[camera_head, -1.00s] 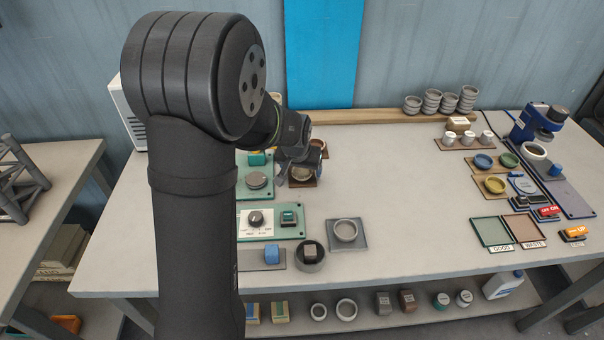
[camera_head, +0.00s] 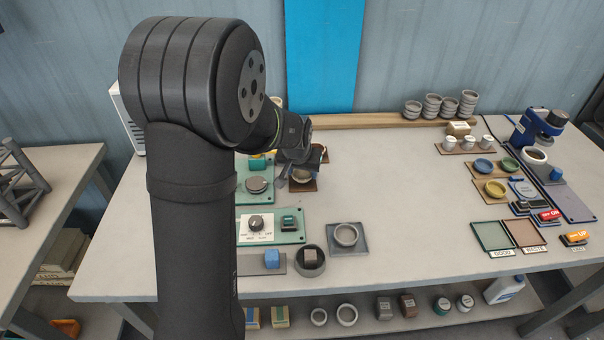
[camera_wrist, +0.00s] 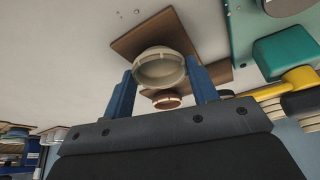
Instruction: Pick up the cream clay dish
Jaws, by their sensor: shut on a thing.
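The cream clay dish (camera_wrist: 160,72) is a shallow round bowl between the two blue fingers of my gripper (camera_wrist: 161,66) in the wrist view. The fingers are shut on its opposite sides. A brown square mat (camera_wrist: 148,36) shows behind the dish. In the head view the dish (camera_head: 302,175) shows just under my gripper, at the brown mat (camera_head: 303,186). My wrist partly covers it there. I cannot tell whether the dish rests on the mat or is slightly off it.
A reddish-brown dish (camera_wrist: 167,101) on another mat stands close by in the wrist view. A green panel with a grey round disc (camera_head: 257,185) lies left of the mat. A grey dish on a grey tray (camera_head: 361,249) stands in front. The table's middle is clear.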

